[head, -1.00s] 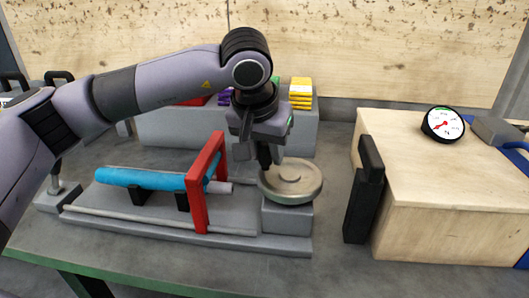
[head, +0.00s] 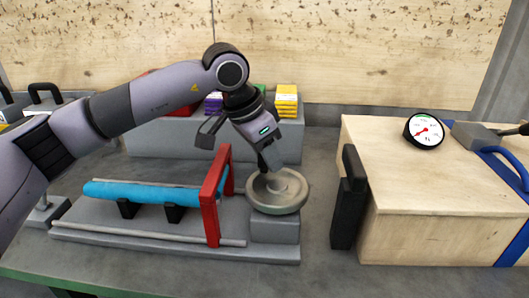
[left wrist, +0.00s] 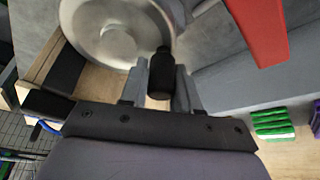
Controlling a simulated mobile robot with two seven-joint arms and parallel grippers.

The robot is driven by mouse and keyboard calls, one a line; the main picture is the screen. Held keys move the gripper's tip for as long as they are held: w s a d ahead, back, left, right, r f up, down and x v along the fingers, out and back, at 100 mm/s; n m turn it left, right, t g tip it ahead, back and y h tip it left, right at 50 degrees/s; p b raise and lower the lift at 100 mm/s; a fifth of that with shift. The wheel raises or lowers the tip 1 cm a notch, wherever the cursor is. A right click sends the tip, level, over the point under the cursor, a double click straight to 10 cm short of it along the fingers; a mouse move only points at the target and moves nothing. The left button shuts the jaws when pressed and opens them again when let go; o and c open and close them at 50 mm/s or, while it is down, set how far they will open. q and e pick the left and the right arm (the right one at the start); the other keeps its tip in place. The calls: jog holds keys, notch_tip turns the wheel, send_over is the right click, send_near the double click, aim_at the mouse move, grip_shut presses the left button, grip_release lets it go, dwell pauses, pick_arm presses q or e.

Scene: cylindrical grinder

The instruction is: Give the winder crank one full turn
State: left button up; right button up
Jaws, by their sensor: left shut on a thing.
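The winder crank is a round grey handwheel (head: 290,197) lying flat on a grey block at the right end of the winder. Its upright black handle (left wrist: 161,72) stands near the rim. My left gripper (head: 268,166) reaches down over the back-left part of the wheel. In the left wrist view the left gripper (left wrist: 160,90) has a finger on each side of the black handle and is shut on it. In the head view the gripper hides most of the handle. The wheel (left wrist: 112,35) looks blurred in the wrist view. My right gripper is not in view.
A red upright frame (head: 210,203) stands just left of the wheel, around a blue roll (head: 150,193). A black upright part (head: 348,200) and a wooden box (head: 440,185) with a dial gauge (head: 424,130) stand to the right. Yellow blocks (head: 287,100) sit on a grey ledge behind.

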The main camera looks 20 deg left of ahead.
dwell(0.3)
pick_arm(q)
jog(key=o, duration=1)
jog(key=shift+c, duration=0.2)
jog(key=v, duration=0.7)
jog(key=shift+r, duration=0.1)
